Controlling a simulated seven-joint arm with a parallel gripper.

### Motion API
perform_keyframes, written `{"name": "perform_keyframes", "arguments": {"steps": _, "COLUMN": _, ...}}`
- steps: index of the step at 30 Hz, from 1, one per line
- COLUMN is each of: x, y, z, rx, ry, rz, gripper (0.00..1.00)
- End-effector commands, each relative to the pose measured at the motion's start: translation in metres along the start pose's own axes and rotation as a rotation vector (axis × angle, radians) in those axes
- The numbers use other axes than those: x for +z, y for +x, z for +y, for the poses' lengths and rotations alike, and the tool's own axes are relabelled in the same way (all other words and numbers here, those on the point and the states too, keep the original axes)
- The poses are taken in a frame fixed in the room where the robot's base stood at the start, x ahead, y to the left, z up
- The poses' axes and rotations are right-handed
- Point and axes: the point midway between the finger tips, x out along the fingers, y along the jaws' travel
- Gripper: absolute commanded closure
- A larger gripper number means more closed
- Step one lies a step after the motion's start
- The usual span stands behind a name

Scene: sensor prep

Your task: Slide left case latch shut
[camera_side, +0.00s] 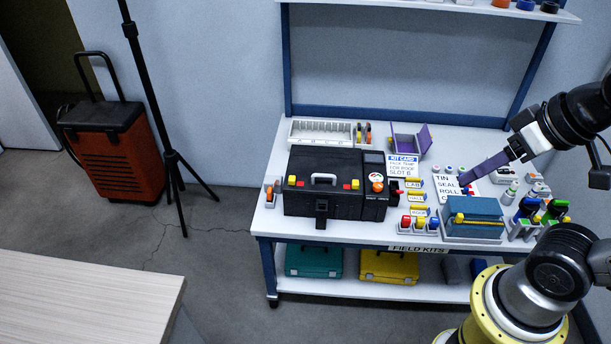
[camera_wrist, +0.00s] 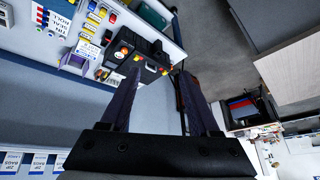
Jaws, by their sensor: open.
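The black case (camera_side: 330,200) stands closed on the workbench, with a pale handle on its lid. Small yellow and red latch parts sit on the lid: the left latch (camera_side: 292,181) and the right latch (camera_side: 350,184). Their exact slide positions are too small to tell. My gripper (camera_side: 463,181) is to the right of the case, above the bench, its purple fingers pointing down and left. In the wrist view my gripper (camera_wrist: 160,72) has its two fingers spread apart with nothing between them. The case (camera_wrist: 122,48) also shows there, partly hidden behind a finger.
A blue box (camera_side: 474,214) and a TIN SEAL ROLL card (camera_side: 450,190) lie on the bench near my gripper. A purple open box (camera_side: 408,140) and a white rack (camera_side: 320,132) stand behind the case. A small holder (camera_side: 270,193) stands left of the case.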

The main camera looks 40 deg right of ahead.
Motion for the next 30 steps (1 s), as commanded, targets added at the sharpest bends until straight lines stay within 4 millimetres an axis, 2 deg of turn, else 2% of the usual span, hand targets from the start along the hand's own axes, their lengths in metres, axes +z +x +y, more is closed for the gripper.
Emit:
{"name": "perform_keyframes", "arguments": {"steps": 5, "x": -0.037, "y": -0.019, "z": -0.014, "rx": -0.065, "ry": 0.322, "rz": 0.076, "gripper": 0.38}}
{"name": "perform_keyframes", "arguments": {"steps": 8, "x": -0.068, "y": -0.027, "z": -0.024, "rx": -0.108, "ry": 0.52, "rz": 0.085, "gripper": 0.38}}
{"name": "perform_keyframes", "arguments": {"steps": 14, "x": -0.147, "y": -0.022, "z": -0.045, "rx": -0.184, "ry": 0.954, "rz": 0.047, "gripper": 0.38}}
{"name": "perform_keyframes", "arguments": {"steps": 17, "x": -0.187, "y": -0.009, "z": -0.053, "rx": -0.207, "ry": 1.157, "rz": 0.012, "gripper": 0.38}}
{"name": "perform_keyframes", "arguments": {"steps": 21, "x": -0.239, "y": 0.022, "z": -0.061, "rx": -0.221, "ry": 1.417, "rz": -0.048, "gripper": 0.38}}
{"name": "perform_keyframes", "arguments": {"steps": 23, "x": -0.259, "y": 0.04, "z": -0.063, "rx": -0.221, "ry": 1.517, "rz": -0.074, "gripper": 0.38}}
{"name": "perform_keyframes", "arguments": {"steps": 26, "x": -0.288, "y": 0.073, "z": -0.064, "rx": -0.213, "ry": 1.675, "rz": -0.118, "gripper": 0.38}}
{"name": "perform_keyframes", "arguments": {"steps": 30, "x": -0.32, "y": 0.128, "z": -0.062, "rx": -0.185, "ry": 1.873, "rz": -0.179, "gripper": 0.38}}
